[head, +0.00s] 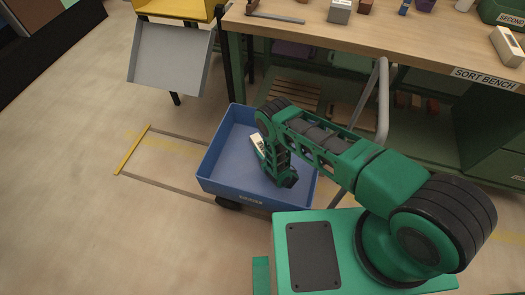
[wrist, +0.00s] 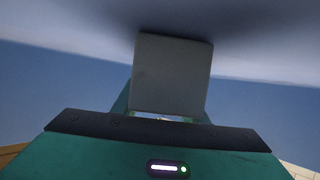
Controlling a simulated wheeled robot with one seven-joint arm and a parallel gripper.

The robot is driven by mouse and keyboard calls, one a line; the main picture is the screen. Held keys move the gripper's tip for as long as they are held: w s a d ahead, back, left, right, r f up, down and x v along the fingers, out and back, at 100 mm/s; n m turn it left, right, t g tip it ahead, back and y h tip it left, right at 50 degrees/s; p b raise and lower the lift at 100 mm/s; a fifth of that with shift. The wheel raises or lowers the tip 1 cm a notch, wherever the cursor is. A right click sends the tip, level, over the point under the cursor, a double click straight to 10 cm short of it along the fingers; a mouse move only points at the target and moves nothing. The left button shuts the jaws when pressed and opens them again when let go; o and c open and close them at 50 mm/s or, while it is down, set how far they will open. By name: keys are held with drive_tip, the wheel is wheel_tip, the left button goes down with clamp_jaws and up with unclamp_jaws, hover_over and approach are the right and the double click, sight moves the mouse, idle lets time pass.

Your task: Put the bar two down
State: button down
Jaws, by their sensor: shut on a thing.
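My gripper (head: 268,162) is down inside the blue cart (head: 223,185), partly hidden by my own arm in the head view. It is shut on a pale grey bar (head: 257,143), whose light face has dark lettering too small to read. In the wrist view the bar (wrist: 172,75) is a plain grey block standing out past the gripper's dark edge, with blue surfaces of the cart around it. I cannot tell whether the bar touches the cart's floor.
The sort bench (head: 400,50) stands behind and to the right, with several small blocks on top. A grey sloped tray (head: 170,60) is at the back left. A grey handle (head: 382,100) rises by the cart. Floor left of the cart is clear.

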idle(0.3)
drive_tip(key=c, duration=1.1)
unclamp_jaws()
drive_tip(key=shift+f, duration=0.1)
drive_tip(key=v, duration=0.7)
drive_tip(key=shift+s+d, duration=0.15)
drive_tip(key=shift+s, duration=0.05)
drive_tip(key=shift+w+r, duration=0.1)
drive_tip(key=shift+r, duration=0.15)
